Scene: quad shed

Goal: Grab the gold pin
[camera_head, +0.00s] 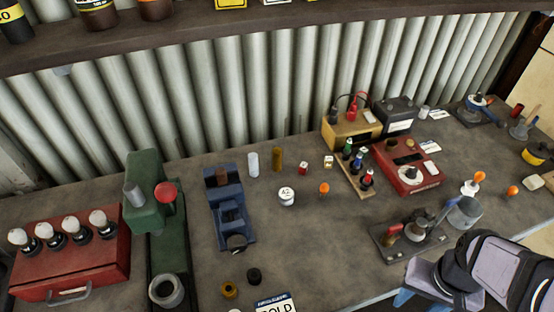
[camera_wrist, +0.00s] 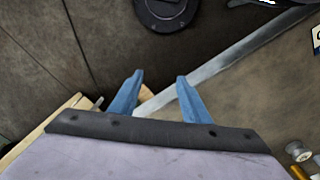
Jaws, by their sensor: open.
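A gold-brown upright pin (camera_head: 277,160) stands at the back of the bench in the head view, left of centre. A pale silvery pin (camera_head: 253,164) stands just left of it, apart from it. My gripper is at the lower right of the head view, well away from the gold pin, with blue fingers (camera_head: 404,298) partly hidden by my wrist. In the wrist view my gripper (camera_wrist: 159,84) is open, with nothing between its fingers. The gold pin is not recognisable in the wrist view.
A blue vise-like tool (camera_head: 229,212) stands left of the pins. A white round pot (camera_head: 287,196) and an orange-topped item (camera_head: 324,189) sit in front. A red box (camera_head: 407,166) stands to the right. The middle front bench is fairly clear. A shelf (camera_head: 190,37) overhangs the back.

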